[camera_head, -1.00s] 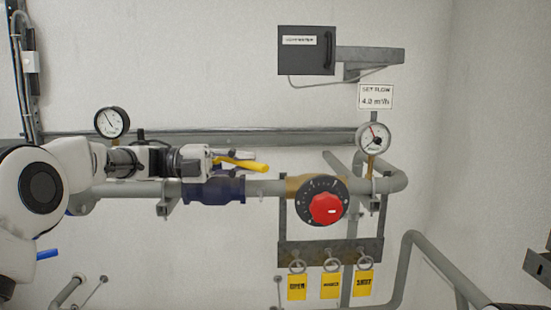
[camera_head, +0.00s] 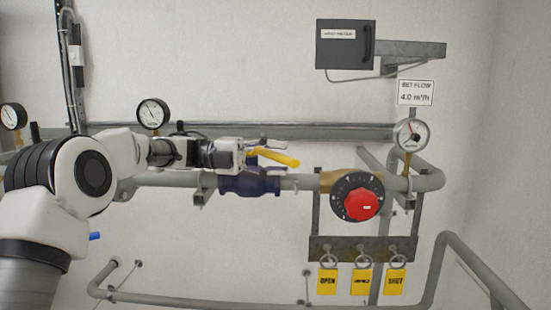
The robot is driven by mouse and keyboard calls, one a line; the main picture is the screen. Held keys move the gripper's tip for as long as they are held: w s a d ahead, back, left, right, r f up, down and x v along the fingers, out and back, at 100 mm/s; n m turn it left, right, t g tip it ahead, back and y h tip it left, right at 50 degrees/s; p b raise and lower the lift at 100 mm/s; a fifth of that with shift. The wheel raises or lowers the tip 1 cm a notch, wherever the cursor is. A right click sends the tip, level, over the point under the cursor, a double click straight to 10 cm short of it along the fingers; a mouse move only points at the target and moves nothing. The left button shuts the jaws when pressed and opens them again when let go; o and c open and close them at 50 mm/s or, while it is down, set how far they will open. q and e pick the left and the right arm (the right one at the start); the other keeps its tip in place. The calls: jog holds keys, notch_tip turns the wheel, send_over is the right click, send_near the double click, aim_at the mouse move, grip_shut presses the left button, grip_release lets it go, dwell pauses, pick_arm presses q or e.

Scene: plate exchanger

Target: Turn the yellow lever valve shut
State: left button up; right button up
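The yellow lever (camera_head: 279,158) sits above the dark blue valve body (camera_head: 249,181) on the grey pipe. It points right, roughly along the pipe, with its free end tilted slightly down. My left gripper (camera_head: 270,145) reaches in from the left, with its grey fingers at the lever, just above the valve. The fingers overlap the lever's inner part in the picture. I cannot tell whether they touch it or how far apart they are. My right gripper is not in view.
A black dial with a red knob (camera_head: 361,206) is on the pipe to the right. Yellow tags (camera_head: 361,282) hang from a bracket below it. Gauges (camera_head: 411,134) and (camera_head: 153,113) stand above the pipe. A dark box (camera_head: 345,44) is on the wall higher up.

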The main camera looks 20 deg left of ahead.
pick_arm(q)
jog(key=s+a, duration=0.1)
jog(key=a, duration=0.6)
jog(key=shift+a, duration=0.15)
